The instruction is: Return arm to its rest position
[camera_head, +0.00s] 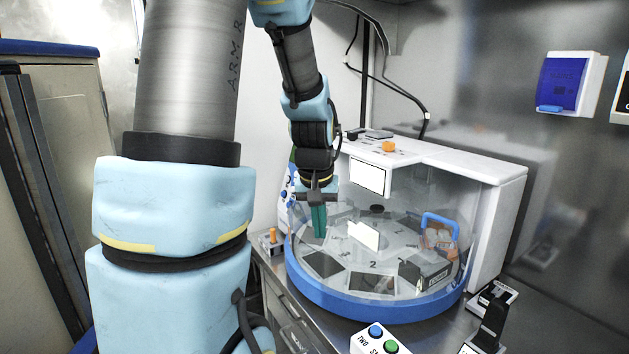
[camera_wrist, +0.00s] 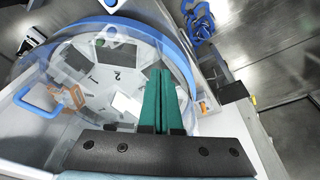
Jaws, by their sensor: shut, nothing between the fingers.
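My arm rises in front of the head camera, with light blue covers and grey metal links, and bends down toward the bench. My gripper (camera_head: 319,222) has green fingers that point down and are pressed together with nothing between them. It hangs in front of the left side of a round machine with a clear dome and blue rim (camera_head: 345,303). In the wrist view the green fingers of my gripper (camera_wrist: 160,75) lie side by side over the machine's dome. I cannot tell whether they touch the dome.
The machine's white housing (camera_head: 498,215) stands against the wall. A blue handle (camera_head: 440,220) is on the dome. A button box (camera_head: 379,338) with blue and green buttons is in front. A cabinet (camera_head: 75,140) stands at left. A blue-and-white box (camera_head: 565,83) is on the right wall.

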